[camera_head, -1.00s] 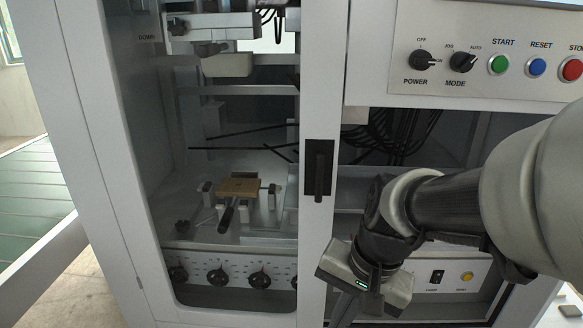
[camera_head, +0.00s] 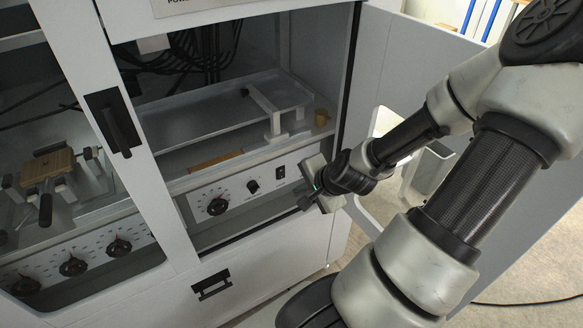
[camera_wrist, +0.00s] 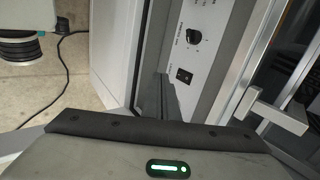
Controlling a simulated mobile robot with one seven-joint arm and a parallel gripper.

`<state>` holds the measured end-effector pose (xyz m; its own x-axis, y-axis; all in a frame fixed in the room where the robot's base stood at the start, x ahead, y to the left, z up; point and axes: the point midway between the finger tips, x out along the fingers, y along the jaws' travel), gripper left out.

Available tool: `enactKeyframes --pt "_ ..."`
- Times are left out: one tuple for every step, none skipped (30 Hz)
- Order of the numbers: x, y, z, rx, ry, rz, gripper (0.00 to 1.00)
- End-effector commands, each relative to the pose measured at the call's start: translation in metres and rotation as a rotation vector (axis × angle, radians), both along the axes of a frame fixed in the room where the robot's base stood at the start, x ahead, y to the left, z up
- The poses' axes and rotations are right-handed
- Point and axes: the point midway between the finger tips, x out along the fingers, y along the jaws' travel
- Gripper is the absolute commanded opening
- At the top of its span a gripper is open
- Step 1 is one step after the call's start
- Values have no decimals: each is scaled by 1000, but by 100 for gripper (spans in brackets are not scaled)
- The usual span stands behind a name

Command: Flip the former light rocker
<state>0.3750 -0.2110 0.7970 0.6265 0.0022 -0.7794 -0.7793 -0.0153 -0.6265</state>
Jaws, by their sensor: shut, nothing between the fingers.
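A dark rocker switch (camera_head: 280,172) is set in the pale lower control panel, right of a small black knob (camera_head: 252,186). The rocker also shows in the wrist view (camera_wrist: 183,75), below a knob (camera_wrist: 194,38). Its label is too small to read, and I cannot tell which way it is tipped. My gripper (camera_head: 304,200) is shut and empty, in front of the panel's right end, to the right of and slightly below the rocker in the head view. It appears apart from the rocker. My gripper hides the panel's right end.
A larger black knob (camera_head: 217,207) sits at the panel's left. A tray-like shelf (camera_head: 190,115) lies above the panel. A black door handle (camera_head: 115,122) stands on the frame at left. An open grey door (camera_head: 400,75) is behind my arm. Floor at right is mostly clear.

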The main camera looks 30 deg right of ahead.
Motion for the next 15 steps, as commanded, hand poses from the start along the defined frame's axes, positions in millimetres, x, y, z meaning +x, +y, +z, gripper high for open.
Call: enactKeyframes --pt "1 -7 6 6 -33 -31 0" --pt "3 -10 9 8 -49 -44 0" --pt "4 -14 12 9 -65 -57 0" --pt "5 -16 13 9 -73 -64 0" --pt "5 -17 14 8 -79 -69 0" --pt "5 -18 15 8 -83 -73 0" --pt "6 -18 15 8 -85 -73 0" --pt "6 -18 15 7 -85 -74 0" --pt "6 -18 15 7 -84 -73 0" --pt "6 -18 15 7 -84 -73 0" --pt "6 -18 14 7 -83 -72 0" --pt "6 -18 14 7 -83 -72 0" --pt "5 -18 14 7 -83 -72 0" --pt "5 -18 14 7 -82 -72 0" --pt "6 -18 14 7 -82 -72 0"
